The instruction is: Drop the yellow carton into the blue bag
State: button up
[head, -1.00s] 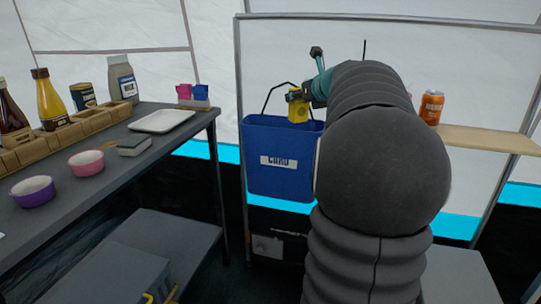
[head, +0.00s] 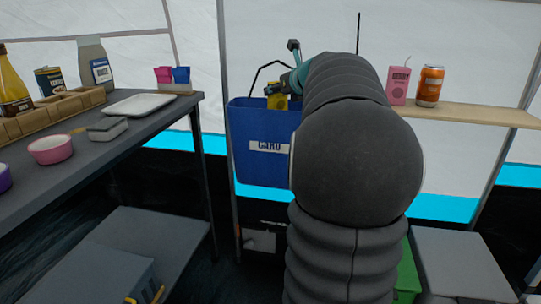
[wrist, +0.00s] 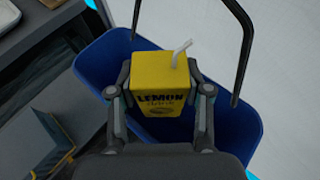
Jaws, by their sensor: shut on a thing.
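The yellow lemon carton (wrist: 160,85), with a white straw on top, is held between the two fingers of my gripper (wrist: 161,100). In the wrist view it is over the open mouth of the blue bag (wrist: 92,68). In the head view the carton (head: 277,101) shows at the bag's top, partly hidden by my gripper (head: 288,88). The blue bag (head: 252,170) hangs upright with a white "CARD" label and a dark handle loop. I cannot tell how far the carton's bottom is below the rim.
A shelf (head: 470,112) at right holds a pink carton (head: 398,80) and an orange can (head: 430,86). A counter (head: 120,140) at left carries a white tray (head: 140,104), bowls and bottles. A green bin (head: 408,275) stands low behind my arm.

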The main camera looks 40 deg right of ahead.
jog(key=shift+f, duration=0.35)
jog(key=o, duration=0.9)
jog(key=shift+s, duration=0.1)
jog(key=v, duration=1.2)
